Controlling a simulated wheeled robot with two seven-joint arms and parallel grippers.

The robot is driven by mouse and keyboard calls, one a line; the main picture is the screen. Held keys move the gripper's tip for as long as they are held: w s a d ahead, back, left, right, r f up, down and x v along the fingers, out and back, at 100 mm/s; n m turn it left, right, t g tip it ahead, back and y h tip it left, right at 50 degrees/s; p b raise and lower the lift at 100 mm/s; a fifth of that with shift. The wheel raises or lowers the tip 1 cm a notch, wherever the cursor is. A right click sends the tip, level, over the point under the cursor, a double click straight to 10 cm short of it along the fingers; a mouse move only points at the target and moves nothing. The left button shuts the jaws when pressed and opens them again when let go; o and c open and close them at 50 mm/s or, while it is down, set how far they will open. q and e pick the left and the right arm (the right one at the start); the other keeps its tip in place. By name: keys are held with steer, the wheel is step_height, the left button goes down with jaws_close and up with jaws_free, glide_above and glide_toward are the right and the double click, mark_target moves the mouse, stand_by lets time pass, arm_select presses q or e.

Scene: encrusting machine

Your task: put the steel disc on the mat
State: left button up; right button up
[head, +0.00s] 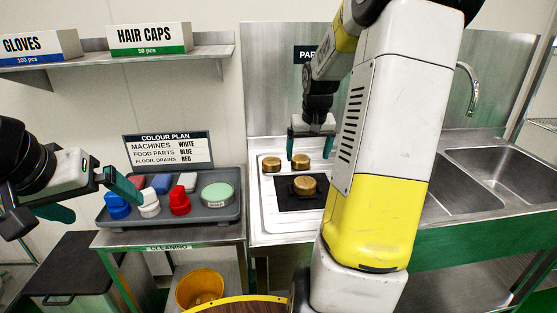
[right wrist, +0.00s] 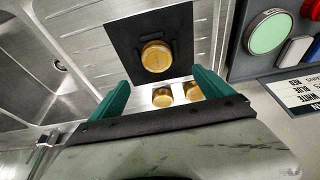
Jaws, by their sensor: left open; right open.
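A black mat (head: 288,201) lies on the white ribbed drainboard (head: 262,222). A squat round brass-coloured piece (head: 305,185) stands on it, and two more brass pieces (head: 271,163) (head: 301,161) stand behind it. I cannot pick out a plain steel disc; all three pieces look brass. My right gripper (head: 309,157) is open and empty above the pieces. In the right wrist view the mat (right wrist: 124,38) and its piece (right wrist: 157,55) lie beyond the fingers, and the two other pieces (right wrist: 162,97) (right wrist: 193,91) show between them.
The grey tray (head: 190,215) holds blue, white and red brushes, coloured blocks and a green-topped round tin (head: 217,194). A colour plan sign (head: 168,149) stands behind. My right arm hides part of the drainboard. Sinks (head: 500,170) are at right, a yellow bucket (head: 200,289) below.

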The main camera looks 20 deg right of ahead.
steer(key=s+a+r+n+t+y, duration=0.1)
steer(key=s+a+r+n+t, duration=0.1)
steer(key=s+a+r, duration=0.85)
steer(key=s+a+n+y, duration=0.1)
steer(key=s+a+y, duration=0.1)
steer(key=s+a, duration=0.7)
steer(key=shift+s+a+f+t, duration=0.2)
steer(key=shift+s+f+t, duration=0.1)
steer(key=shift+s, duration=0.7)
